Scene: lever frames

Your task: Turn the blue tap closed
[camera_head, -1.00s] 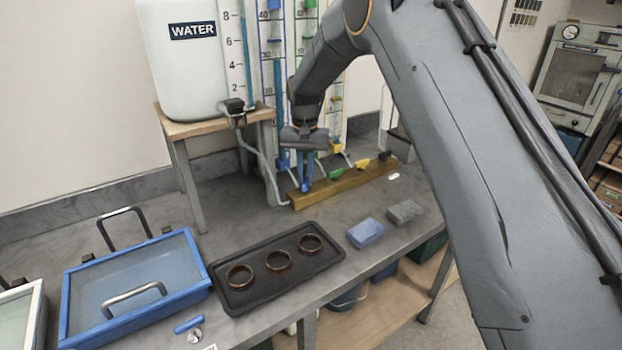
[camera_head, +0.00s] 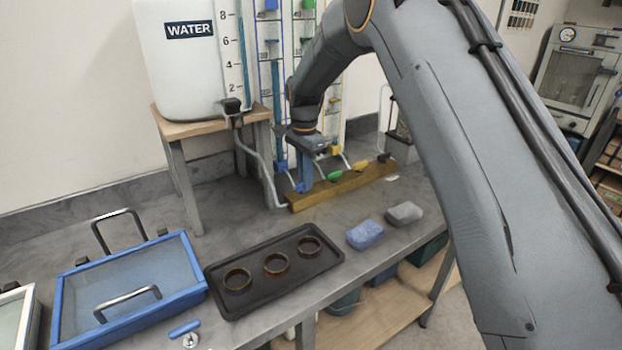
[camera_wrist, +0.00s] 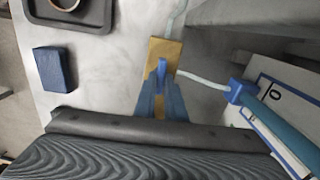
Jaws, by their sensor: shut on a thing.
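The blue tap (camera_head: 300,189) is at the left end of a wooden manifold block (camera_head: 320,196) on the bench. My gripper (camera_head: 304,183) points down over it from above, its blue fingers at the tap. In the wrist view, the tap's blue lever (camera_wrist: 162,68) shows between and just beyond the fingertips of my gripper (camera_wrist: 162,84), over the end of the wooden block (camera_wrist: 157,50). The fingers are shut on the lever, and hide part of it. In the wrist view the lever lies roughly along the block.
Green (camera_head: 334,176), yellow (camera_head: 360,167) and black (camera_head: 384,157) taps stand along the block to the right. Tubes and tall gauges are behind it. A water tank (camera_head: 178,75) stands at left. A black tray (camera_head: 232,298) with rings and two sponges lie in front.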

